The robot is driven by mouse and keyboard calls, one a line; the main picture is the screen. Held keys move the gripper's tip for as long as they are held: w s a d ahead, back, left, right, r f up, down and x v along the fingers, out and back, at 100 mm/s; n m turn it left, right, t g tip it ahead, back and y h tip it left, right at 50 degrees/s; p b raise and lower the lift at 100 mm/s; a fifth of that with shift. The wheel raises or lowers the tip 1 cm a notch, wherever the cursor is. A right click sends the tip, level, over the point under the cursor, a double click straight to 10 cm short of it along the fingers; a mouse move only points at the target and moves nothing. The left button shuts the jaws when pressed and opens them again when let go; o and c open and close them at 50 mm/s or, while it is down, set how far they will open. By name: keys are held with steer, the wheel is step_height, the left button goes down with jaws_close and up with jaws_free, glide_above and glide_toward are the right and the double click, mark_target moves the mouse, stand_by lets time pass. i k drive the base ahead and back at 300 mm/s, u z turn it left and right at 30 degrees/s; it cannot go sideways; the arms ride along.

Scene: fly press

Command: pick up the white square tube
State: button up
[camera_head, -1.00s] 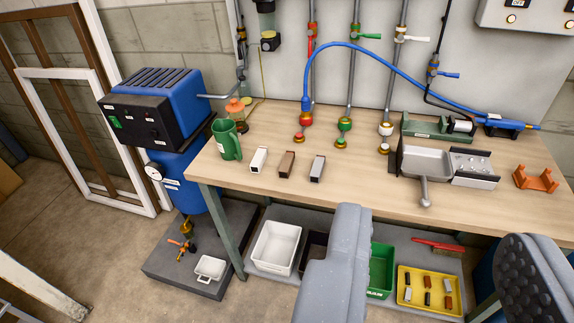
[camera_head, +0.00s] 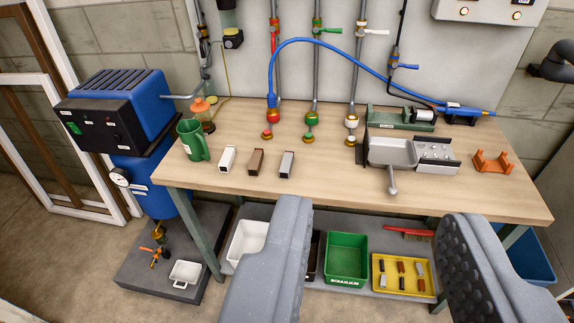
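The white square tube (camera_head: 228,158) lies on the wooden workbench (camera_head: 330,190), towards its left end, just right of a green mug (camera_head: 193,140). A brown square tube (camera_head: 256,161) and a grey square tube (camera_head: 286,164) lie to its right in a row. My gripper (camera_head: 375,225) is open and empty, its two grey fingers wide apart at the bottom of the view, in front of the bench and to the right of the white tube.
A blue machine (camera_head: 122,110) stands left of the bench. Below are a green bin (camera_head: 346,256) and a yellow tray (camera_head: 400,282). The bench's front middle is clear.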

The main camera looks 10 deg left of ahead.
mark_target(225, 163)
steer(key=k, duration=0.4)
steer(key=u, duration=0.5)
steer(key=i, duration=1.6)
steer(key=u, duration=0.1)
